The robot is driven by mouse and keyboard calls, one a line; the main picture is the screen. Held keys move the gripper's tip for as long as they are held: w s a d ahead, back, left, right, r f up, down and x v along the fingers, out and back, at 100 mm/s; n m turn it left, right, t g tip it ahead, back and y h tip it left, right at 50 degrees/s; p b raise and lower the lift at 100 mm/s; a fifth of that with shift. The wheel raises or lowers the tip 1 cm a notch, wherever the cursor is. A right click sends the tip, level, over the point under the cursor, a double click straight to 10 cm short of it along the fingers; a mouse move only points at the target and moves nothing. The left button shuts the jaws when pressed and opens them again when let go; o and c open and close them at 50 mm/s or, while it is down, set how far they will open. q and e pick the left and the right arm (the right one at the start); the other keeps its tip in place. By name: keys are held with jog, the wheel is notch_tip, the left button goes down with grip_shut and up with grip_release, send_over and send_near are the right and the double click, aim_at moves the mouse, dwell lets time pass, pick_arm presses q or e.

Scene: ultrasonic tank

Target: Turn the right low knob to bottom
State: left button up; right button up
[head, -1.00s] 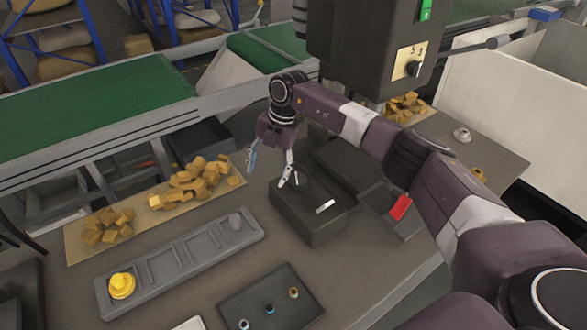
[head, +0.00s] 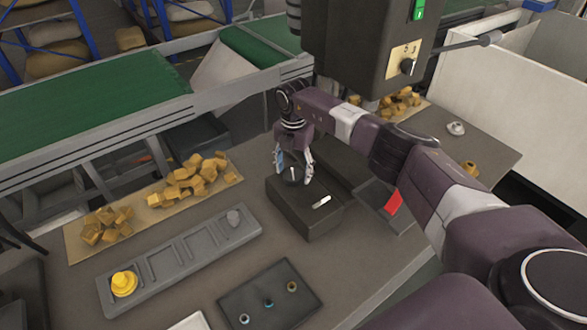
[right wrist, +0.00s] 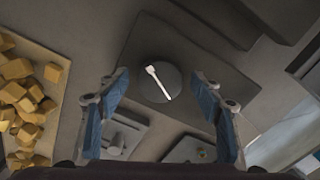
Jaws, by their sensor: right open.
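A dark box (head: 296,213) stands on the table in the middle of the head view. On its top is a round dark knob (head: 293,175) with a white pointer. In the right wrist view the knob (right wrist: 146,91) lies centred between and beyond the fingers, its pointer slanting from upper left to lower right. My left gripper is not in view.
A grey slotted tray (head: 185,258) holds a yellow piece (head: 123,284) and a grey knob-like piece (head: 234,217). Wooden cubes (head: 190,180) lie behind it. A dark panel (head: 268,304) is in front. A machine head (head: 345,45) hangs above my right arm.

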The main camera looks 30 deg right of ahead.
jog(key=c, duration=1.2)
jog(key=shift+o, duration=0.2)
